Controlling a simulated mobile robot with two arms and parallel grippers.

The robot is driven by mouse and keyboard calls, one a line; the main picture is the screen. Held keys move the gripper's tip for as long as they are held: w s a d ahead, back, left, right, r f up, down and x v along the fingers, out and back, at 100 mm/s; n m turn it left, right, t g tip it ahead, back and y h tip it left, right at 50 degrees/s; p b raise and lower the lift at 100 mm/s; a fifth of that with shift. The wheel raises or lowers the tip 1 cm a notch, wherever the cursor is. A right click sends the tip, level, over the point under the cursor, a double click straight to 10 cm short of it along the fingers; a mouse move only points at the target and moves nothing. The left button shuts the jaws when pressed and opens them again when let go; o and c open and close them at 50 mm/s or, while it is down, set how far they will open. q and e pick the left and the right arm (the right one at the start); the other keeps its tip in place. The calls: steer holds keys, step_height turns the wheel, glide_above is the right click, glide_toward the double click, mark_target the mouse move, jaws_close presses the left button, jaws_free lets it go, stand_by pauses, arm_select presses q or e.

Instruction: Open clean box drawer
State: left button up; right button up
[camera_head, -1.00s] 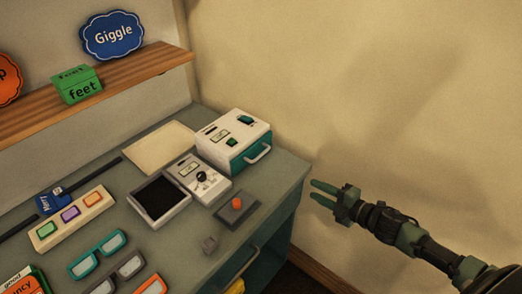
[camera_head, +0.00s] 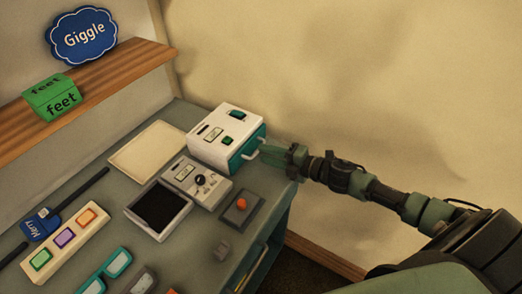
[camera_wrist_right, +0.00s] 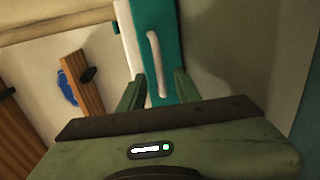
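The clean box (camera_head: 215,140) is a white box with a teal drawer front, standing at the back right of the grey table. Its drawer looks closed. The white bar handle (camera_head: 250,157) is on the drawer's right-facing side; the handle also shows in the right wrist view (camera_wrist_right: 154,60), against the teal front. My right gripper (camera_head: 268,153) is at the handle, pointing left. In the right wrist view its two fingers (camera_wrist_right: 158,84) are apart, with the handle's lower end between them. Whether they touch it I cannot tell. My left gripper is in no view.
A grey device with a dark screen (camera_head: 158,208) and a red-button box (camera_head: 240,208) stand in front of the clean box. A cream sheet (camera_head: 147,150) lies to its left. A wooden shelf (camera_head: 115,80) holds signs. The wall is close behind my right arm.

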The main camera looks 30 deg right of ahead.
steer(key=shift+w+a+f, duration=0.1)
steer(key=shift+w+a, duration=0.2)
steer(key=shift+w, duration=0.3)
steer(key=shift+w+a+f, duration=0.1)
steer(key=shift+w+a, duration=0.1)
steer(key=shift+w, duration=0.1)
steer(key=shift+w+a, duration=0.1)
steer(key=shift+w, duration=0.05)
steer(key=shift+f, duration=0.1)
jaws_close()
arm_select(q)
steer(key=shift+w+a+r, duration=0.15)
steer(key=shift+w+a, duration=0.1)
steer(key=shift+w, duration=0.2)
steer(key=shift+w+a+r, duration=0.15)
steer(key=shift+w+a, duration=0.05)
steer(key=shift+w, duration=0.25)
